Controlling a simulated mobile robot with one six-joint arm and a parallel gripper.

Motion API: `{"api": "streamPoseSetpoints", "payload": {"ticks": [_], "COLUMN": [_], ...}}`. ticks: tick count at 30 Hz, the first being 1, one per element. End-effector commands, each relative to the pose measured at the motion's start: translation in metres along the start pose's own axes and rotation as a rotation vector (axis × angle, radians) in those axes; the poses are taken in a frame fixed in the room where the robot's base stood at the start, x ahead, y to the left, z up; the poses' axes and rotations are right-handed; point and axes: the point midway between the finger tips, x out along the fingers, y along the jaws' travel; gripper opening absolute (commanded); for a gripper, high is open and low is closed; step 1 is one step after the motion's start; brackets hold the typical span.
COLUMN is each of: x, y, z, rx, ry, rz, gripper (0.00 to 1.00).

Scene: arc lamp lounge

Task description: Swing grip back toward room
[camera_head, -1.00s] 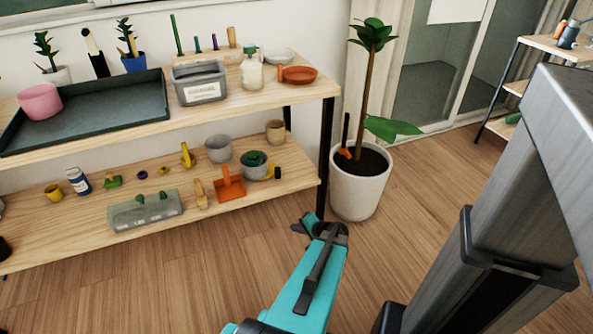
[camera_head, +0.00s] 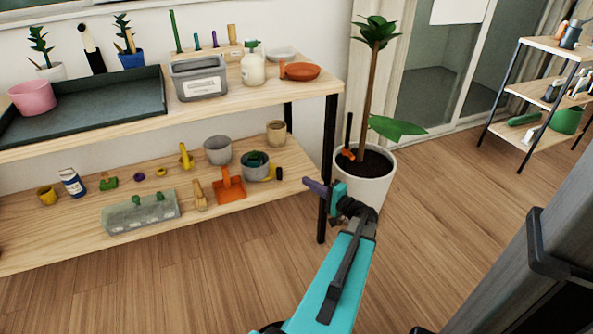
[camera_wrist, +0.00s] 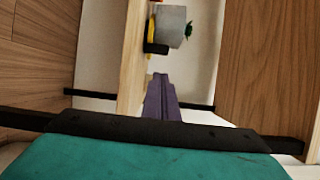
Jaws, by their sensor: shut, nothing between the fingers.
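My gripper (camera_head: 318,188) is at the end of my teal arm, in the lower middle of the head view. Its purple fingers are together with nothing between them. In that view they appear beside the right end of the lower shelf, near the black table leg and left of the potted plant. In the wrist view my gripper (camera_wrist: 161,78) points toward the wooden shelf edge, with a grey pot (camera_wrist: 170,25) beyond it. The gap between fingertips and shelf is hard to judge.
The wooden shelf table (camera_head: 245,108) fills the left, holding pots and tools. A white planter (camera_head: 365,185) with a tall plant stands right of it. Another shelf rack (camera_head: 525,140) is at the far right. Open wood floor (camera_head: 440,215) lies between.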

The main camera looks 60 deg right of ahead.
Motion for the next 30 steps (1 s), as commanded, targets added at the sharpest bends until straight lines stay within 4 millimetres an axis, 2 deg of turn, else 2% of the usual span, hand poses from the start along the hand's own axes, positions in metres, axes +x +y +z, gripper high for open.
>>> {"api": "streamPoseSetpoints", "payload": {"ticks": [6,22,30], "x": [0.007,0.012,0.035], "y": [0.000,0.001,0.002], "z": [0.003,0.004,0.004], "rx": [-0.014,-0.014,-0.014], "ry": [-0.011,-0.013,-0.015], "rz": [-0.003,-0.003,-0.002], "gripper": [0.00,0.00,0.00]}}
